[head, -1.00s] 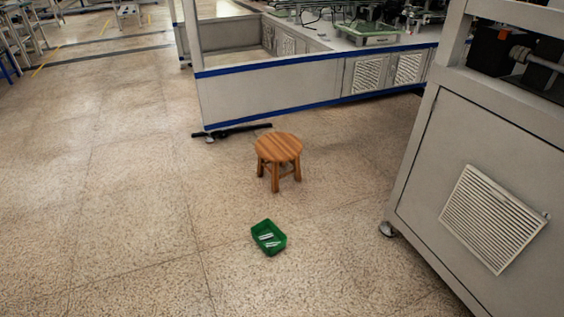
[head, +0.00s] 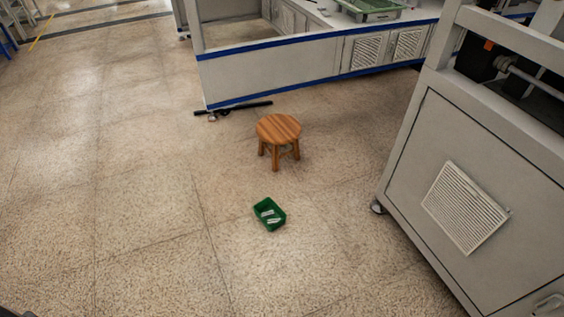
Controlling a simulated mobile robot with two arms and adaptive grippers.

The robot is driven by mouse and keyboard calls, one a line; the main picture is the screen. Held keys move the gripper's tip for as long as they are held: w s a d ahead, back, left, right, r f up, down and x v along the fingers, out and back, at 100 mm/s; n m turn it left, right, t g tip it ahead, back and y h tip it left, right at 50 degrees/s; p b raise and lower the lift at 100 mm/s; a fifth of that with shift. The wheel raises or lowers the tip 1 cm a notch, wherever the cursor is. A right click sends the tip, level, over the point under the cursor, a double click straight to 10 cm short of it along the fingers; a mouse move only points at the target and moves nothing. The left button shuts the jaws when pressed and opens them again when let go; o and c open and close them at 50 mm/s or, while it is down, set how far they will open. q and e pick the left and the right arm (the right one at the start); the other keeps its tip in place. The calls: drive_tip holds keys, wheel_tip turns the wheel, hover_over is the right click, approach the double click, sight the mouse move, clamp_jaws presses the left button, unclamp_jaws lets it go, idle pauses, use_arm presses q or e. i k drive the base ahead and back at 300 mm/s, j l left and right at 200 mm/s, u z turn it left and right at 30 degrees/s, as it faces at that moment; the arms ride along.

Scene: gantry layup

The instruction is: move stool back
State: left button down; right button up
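A round wooden stool (head: 278,129) stands upright on the speckled floor near the middle of the head view. Its short legs rest on the floor and its seat is empty. Neither of my grippers shows in the head view.
A green bin (head: 269,214) with several light pieces in it sits on the floor in front of the stool. A grey cabinet (head: 480,190) stands at the right. A blue-striped bench (head: 300,74) is behind. A black bar (head: 235,108) lies behind the stool. The left floor is clear.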

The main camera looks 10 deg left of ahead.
sight(276, 129)
drive_tip(key=i+j+z, duration=0.2)
drive_tip(key=z, duration=0.2)
drive_tip(key=i+j+z, duration=0.15)
drive_tip(key=z, duration=0.25)
drive_tip(key=j, duration=0.1)
